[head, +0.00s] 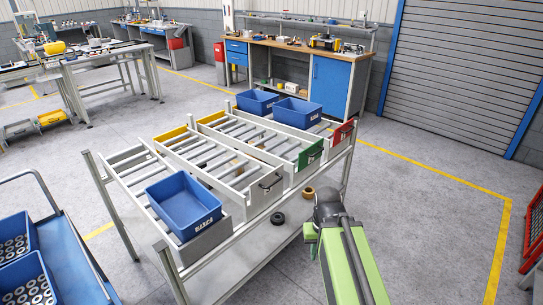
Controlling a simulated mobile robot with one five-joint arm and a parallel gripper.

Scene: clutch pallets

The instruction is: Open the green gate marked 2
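A green gate (310,156) closes the front end of one roller lane on the rack, in the right half of its front edge. It stands upright with a dark handle on its face. A mark 2 is too small to read. A red gate (343,131) is to its right, and a grey front with a handle (266,194) is to its left. My green arm reaches up from the bottom right, its dark end (328,203) below and right of the green gate, apart from it in the picture. My gripper's fingers cannot be made out.
A blue bin (187,203) sits at the front of the left lane. Dark and tan rings (278,218) lie on the lower shelf. A blue cart (72,268) is at left.

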